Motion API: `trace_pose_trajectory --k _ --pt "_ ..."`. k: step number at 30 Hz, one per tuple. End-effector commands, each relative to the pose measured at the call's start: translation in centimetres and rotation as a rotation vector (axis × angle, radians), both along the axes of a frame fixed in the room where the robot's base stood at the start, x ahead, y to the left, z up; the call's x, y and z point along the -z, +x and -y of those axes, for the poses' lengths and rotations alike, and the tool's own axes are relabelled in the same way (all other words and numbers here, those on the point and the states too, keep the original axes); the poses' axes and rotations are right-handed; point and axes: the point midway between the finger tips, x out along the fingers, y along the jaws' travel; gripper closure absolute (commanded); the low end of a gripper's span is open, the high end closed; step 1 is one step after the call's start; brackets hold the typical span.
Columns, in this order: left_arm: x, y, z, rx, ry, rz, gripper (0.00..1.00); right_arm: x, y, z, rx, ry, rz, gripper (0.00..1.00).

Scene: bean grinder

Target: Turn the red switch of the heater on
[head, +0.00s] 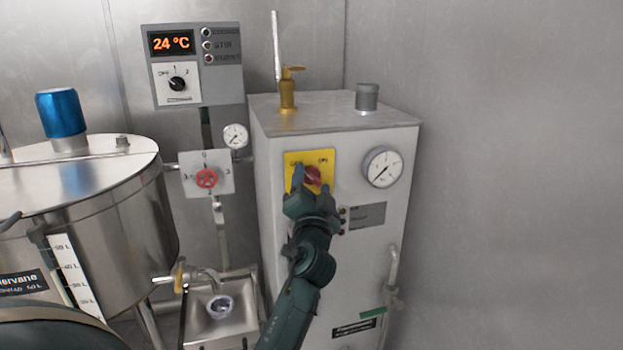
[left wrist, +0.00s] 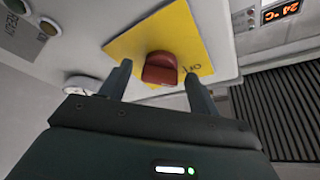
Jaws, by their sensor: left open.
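The heater is a tall white-grey cabinet (head: 285,225) in the middle of the head view. A yellow plate (head: 326,157) on its front carries the red switch (head: 313,175), with "OFF" and "ON" lettering. My left gripper (head: 306,182) is at the plate and partly covers the switch and the lower plate. In the left wrist view, the red switch (left wrist: 160,70) sits between the two open fingers (left wrist: 158,82), with a gap visible on each side. The yellow plate (left wrist: 190,35) lies behind it. My right gripper is not in view.
A round gauge (head: 383,167) is right of the switch, and a brass valve (head: 288,92) stands on top. A pipe (head: 391,270) runs down the right front. A control box (head: 195,65) reads 24 °C. A red valve (head: 206,178) and steel tank (head: 95,220) are left.

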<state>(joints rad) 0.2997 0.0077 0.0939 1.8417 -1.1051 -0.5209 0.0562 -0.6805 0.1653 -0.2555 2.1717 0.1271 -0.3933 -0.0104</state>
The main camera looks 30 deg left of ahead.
Motion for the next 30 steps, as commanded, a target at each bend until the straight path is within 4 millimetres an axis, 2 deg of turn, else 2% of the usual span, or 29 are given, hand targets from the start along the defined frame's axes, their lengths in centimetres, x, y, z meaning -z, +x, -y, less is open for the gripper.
trace_pose_trajectory --k 11,27,30 --pt "-0.04 -0.03 0.09 -0.001 -0.001 0.0 0.38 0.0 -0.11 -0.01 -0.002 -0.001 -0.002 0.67" --pt "-0.03 -0.02 0.08 -0.001 -0.001 0.0 0.82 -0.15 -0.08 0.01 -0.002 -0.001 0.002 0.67" --pt "-0.06 -0.01 0.07 0.0 0.0 -0.002 0.83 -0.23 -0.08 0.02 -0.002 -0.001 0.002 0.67"
